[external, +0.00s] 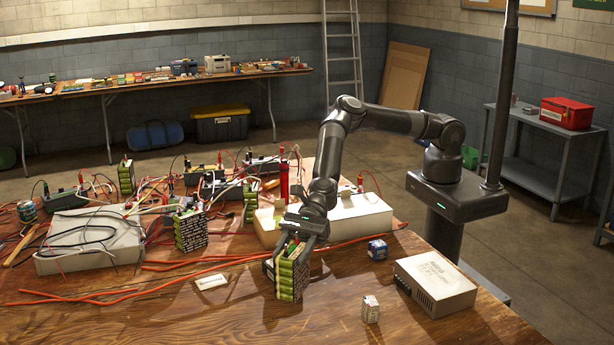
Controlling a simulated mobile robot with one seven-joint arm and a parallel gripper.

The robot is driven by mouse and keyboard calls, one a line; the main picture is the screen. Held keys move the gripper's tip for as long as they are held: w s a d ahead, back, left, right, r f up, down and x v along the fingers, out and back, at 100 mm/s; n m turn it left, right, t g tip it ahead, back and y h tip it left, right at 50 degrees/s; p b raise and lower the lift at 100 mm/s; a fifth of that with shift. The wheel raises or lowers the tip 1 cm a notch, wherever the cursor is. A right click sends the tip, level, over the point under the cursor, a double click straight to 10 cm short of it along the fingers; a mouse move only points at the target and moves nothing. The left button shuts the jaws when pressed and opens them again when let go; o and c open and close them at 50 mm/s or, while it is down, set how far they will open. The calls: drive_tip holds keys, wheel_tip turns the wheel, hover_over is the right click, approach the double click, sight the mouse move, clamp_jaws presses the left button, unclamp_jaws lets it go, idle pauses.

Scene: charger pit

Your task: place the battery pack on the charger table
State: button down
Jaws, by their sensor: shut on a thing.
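The battery pack (287,279) is a block of green cells with dark and pale printed sides. My gripper (298,240) points down over it from above and is shut on its upper part. The pack is upright at the front middle of the charger table (220,318), a wooden worktop. I cannot tell whether its underside touches the wood. Similar green packs stand farther back, one (191,231) left of my gripper and one (126,178) at the far left.
A white power supply (437,283), a small blue box (377,249) and a small pale box (370,309) sit right of the pack. A large white unit (90,242) with tangled cables covers the left. Red wires (150,290) cross the wood. The front left is mostly clear.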

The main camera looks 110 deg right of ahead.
drive_tip(key=a+f, duration=0.6)
drive_tip(key=f, duration=0.1)
drive_tip(key=shift+a+f, duration=0.25)
drive_tip(key=shift+f, duration=0.15)
drive_tip(key=c, duration=0.7)
unclamp_jaws()
drive_tip(key=shift+f, duration=0.15)
drive_tip(key=v, duration=1.2)
